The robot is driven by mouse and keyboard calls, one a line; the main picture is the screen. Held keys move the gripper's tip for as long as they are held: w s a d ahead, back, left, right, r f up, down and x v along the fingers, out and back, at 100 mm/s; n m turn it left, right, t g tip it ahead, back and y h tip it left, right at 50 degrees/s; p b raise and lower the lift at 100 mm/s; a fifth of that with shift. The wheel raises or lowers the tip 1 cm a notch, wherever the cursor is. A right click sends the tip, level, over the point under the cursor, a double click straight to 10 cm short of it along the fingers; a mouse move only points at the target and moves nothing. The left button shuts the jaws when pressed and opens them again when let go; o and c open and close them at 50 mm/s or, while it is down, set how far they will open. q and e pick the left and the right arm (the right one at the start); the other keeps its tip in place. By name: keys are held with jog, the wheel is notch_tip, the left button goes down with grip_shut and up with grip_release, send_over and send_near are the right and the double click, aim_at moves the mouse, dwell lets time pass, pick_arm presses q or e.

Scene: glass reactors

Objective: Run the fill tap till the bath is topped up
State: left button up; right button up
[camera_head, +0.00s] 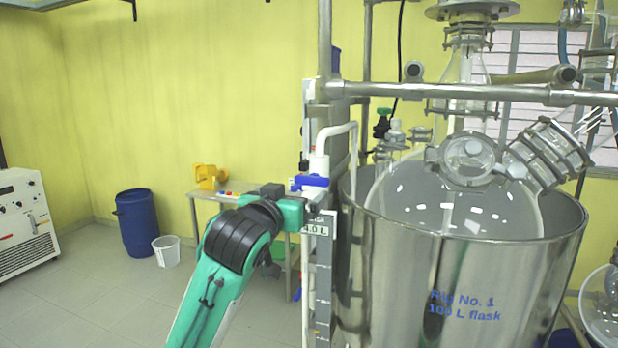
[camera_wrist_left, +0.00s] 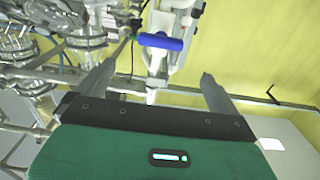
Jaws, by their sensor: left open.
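The fill tap's blue handle (camera_head: 311,181) sits on a white pipe (camera_head: 319,162) at the left side of the steel bath (camera_head: 470,285). The blue handle also shows in the left wrist view (camera_wrist_left: 160,41), ahead of the fingers and between their lines. My left gripper (camera_wrist_left: 155,85) is open and empty, its two fingers spread, a little short of the handle. In the head view my left arm and wrist reach up beside the tap, and the fingertips are hard to make out. A large glass flask (camera_head: 450,205) sits in the bath. The water level cannot be told. My right gripper is out of view.
A steel rail (camera_head: 450,91) and upright post (camera_head: 325,50) frame the bath. A level scale (camera_head: 322,285) stands at the bath's left. A small table (camera_head: 225,188) with a yellow object (camera_head: 209,176), a blue drum (camera_head: 137,222) and a white bucket (camera_head: 167,251) stand behind.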

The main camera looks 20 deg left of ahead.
aim_at(310, 180)
pick_arm(q)
jog(key=w+p, duration=0.1)
jog(key=w, duration=0.4)
jog(key=w+p, duration=0.2)
jog(key=w, duration=0.4)
jog(key=shift+d+p, duration=0.2)
jog(key=shift+p, duration=0.1)
jog(key=shift+w, duration=0.6)
jog(key=shift+w+f, duration=0.1)
jog(key=shift+w, duration=0.05)
jog(key=c, duration=1)
